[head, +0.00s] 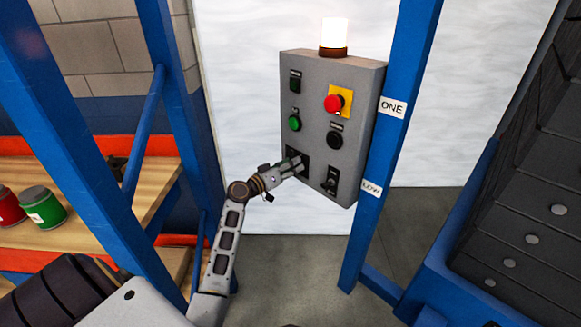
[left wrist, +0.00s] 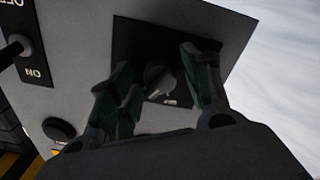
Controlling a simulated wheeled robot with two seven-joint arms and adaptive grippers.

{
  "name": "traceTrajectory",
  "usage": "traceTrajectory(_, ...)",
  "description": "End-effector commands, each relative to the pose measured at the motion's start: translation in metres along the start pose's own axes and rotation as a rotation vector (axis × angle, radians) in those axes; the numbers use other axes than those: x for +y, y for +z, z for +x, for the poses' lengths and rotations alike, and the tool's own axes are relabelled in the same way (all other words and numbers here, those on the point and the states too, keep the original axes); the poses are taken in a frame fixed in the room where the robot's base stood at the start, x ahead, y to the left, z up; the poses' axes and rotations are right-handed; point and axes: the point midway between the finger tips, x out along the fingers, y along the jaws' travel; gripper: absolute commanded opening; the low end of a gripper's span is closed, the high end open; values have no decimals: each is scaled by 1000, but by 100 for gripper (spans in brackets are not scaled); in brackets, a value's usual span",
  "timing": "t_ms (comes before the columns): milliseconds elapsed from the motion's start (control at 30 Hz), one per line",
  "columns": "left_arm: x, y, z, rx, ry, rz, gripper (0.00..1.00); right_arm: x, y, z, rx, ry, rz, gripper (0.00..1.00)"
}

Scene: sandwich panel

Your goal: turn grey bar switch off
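The grey bar switch (left wrist: 160,80) is a round knob with a raised bar on a black square plate (left wrist: 130,45). In the head view the plate (head: 296,155) is at the lower left of the grey control panel (head: 318,130), with the knob hidden by my gripper. My left gripper (head: 293,168) is at the panel front, fingers pointing at this plate. In the left wrist view my left gripper (left wrist: 162,90) is open, one finger on each side of the knob with gaps visible. I cannot tell how deep the fingertips reach. My right gripper is out of view.
The panel also carries a red mushroom button (head: 334,103), a green button (head: 294,123), a black round button (head: 334,140) and a lever switch (head: 331,180). A lit beacon (head: 334,35) tops it. Blue posts (head: 385,130) flank it; shelves with cans (head: 42,207) stand left.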

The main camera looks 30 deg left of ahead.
Motion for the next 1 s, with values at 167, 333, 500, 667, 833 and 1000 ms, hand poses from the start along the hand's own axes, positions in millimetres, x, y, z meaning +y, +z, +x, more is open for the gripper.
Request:
traceTrajectory(167, 0, 0, 0, 0, 0, 0, 21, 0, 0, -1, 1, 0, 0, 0)
traceTrajectory(333, 0, 0, 0, 0, 0, -1, 8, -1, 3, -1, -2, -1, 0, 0)
traceTrajectory(500, 0, 0, 0, 0, 0, -12, 8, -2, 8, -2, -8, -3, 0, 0)
traceTrajectory(667, 0, 0, 0, 0, -1, -45, 8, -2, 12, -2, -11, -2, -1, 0)
traceTrajectory(833, 0, 0, 0, 0, -1, -116, 8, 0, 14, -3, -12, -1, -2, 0)
traceTrajectory(1000, 1, -1, 0, -1, 0, -221, 8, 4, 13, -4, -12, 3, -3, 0)
